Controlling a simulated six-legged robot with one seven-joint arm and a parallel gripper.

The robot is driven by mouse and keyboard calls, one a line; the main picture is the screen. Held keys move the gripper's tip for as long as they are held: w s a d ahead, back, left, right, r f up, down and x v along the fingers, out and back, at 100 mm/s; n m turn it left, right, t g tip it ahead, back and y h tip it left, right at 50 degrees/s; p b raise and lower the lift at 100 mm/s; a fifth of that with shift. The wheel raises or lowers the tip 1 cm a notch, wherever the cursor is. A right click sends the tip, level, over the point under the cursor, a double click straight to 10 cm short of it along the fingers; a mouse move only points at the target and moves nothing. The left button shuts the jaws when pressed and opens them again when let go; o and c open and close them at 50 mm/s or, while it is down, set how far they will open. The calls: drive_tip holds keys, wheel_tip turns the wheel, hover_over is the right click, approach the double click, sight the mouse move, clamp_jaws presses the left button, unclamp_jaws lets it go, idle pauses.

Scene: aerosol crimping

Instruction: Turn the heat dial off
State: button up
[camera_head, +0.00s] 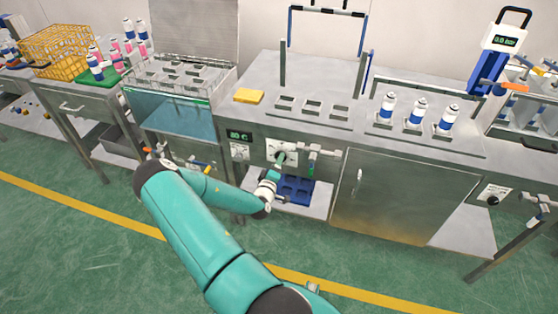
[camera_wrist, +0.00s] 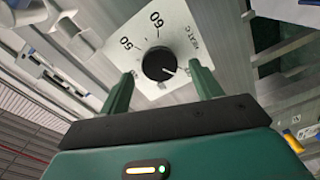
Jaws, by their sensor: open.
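The heat dial (camera_wrist: 159,64) is a round black knob on a white plate (camera_wrist: 180,25) marked with numbers and lettering. A small white pointer line on the knob points to the lower right in the wrist view, away from the printed numbers. My gripper (camera_wrist: 161,70) is open, with one green finger on each side of the knob. I cannot tell whether the fingers touch it. In the head view my gripper (camera_head: 283,158) reaches the white dial plate (camera_head: 282,147) on the bench front and partly covers it; the knob is not clear there.
A display (camera_head: 239,136) reading about 80 C sits left of the dial plate. A pipe with valves (camera_head: 316,150) is close on the right. A blue tray (camera_head: 296,188) lies on a low shelf below. Bottles (camera_head: 417,112) stand on the bench top.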

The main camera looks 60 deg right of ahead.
drive_tip(key=s+a, duration=0.1)
drive_tip(key=a, duration=0.9)
drive_tip(key=shift+s+a, duration=0.35)
